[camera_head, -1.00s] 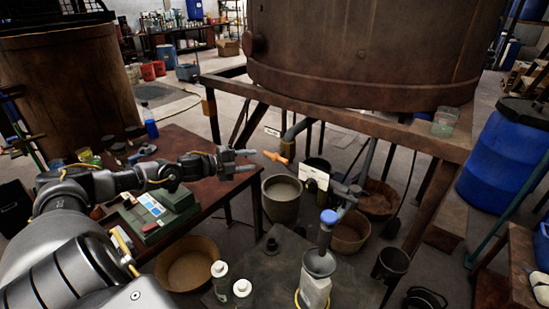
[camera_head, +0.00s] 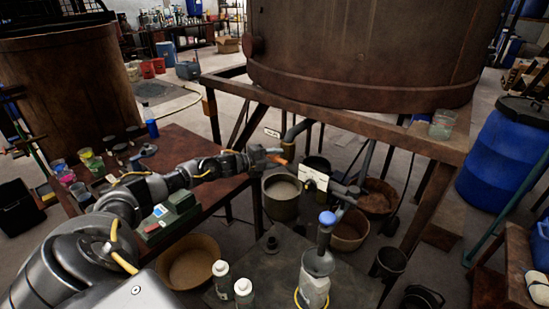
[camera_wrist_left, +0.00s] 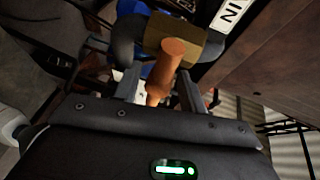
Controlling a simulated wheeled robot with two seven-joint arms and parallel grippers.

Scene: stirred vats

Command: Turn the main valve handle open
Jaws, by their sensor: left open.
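The valve handle is orange and sits on the pipe below the big brown vat; in the head view only its end near the pipe (camera_head: 287,151) shows beside my gripper. In the left wrist view the orange handle (camera_wrist_left: 165,66) points toward me from a brass valve body (camera_wrist_left: 180,38). My left gripper (camera_head: 272,157) is open at the handle. In the left wrist view its two fingers (camera_wrist_left: 160,92) stand on either side of the handle, with gaps visible. I cannot tell if either finger touches it. My right gripper is not in view.
The vat (camera_head: 365,50) stands on a rusty frame (camera_head: 350,118) just behind and above the valve. A grey bucket (camera_head: 282,198) is below. A blue-knobbed fitting (camera_head: 327,218) and white bottles (camera_head: 221,280) stand in front. A dark red table (camera_head: 195,150) is at left.

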